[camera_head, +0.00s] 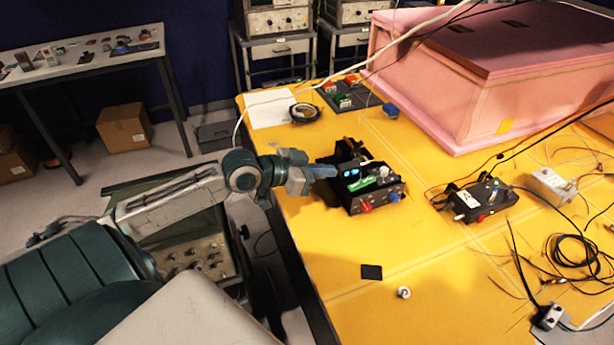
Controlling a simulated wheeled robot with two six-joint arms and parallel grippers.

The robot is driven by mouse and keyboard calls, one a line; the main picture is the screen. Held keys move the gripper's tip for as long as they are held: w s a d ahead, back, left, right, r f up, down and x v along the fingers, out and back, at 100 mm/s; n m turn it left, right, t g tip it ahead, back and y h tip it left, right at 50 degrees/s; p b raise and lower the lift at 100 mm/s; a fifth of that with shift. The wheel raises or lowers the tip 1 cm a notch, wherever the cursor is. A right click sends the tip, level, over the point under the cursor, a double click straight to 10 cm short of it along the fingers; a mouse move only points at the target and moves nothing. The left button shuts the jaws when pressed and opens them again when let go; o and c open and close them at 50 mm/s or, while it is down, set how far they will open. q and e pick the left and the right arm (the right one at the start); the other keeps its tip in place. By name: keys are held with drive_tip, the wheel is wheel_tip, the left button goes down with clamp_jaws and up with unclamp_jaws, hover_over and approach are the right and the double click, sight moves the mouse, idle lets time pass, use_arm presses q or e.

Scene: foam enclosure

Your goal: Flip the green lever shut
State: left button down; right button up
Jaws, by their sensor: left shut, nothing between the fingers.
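A black device box (366,186) sits on the yellow table (350,260) near its left edge, with red and blue knobs on its front. A green lever (361,184) lies across the top of the box. Whether it is fully down I cannot tell at this size. My left gripper (333,171) is shut and empty, with its fingertips at the left side of the box. Whether they touch the box or lever I cannot tell. My right gripper is not in view.
A second black box (481,199) with cables stands to the right. A large pink foam enclosure (490,70) fills the back right. Loose black cables (575,255) lie at the right. The table's front middle is mostly clear, with a small black square (371,272) and a white ring (404,292).

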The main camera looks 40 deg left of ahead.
use_arm(q)
drive_tip(key=shift+s+a+r+p, duration=0.1)
drive_tip(key=shift+s+a+p, duration=0.3)
drive_tip(key=shift+s, duration=0.25)
drive_tip(key=shift+s+a+p, duration=0.25)
drive_tip(key=shift+s+p, duration=0.1)
drive_tip(key=shift+s, duration=0.3)
drive_tip(key=shift+s+a+r+p, duration=0.1)
drive_tip(key=shift+s+a+p, duration=0.3)
drive_tip(key=shift+s, duration=0.25)
drive_tip(key=shift+f, duration=0.1)
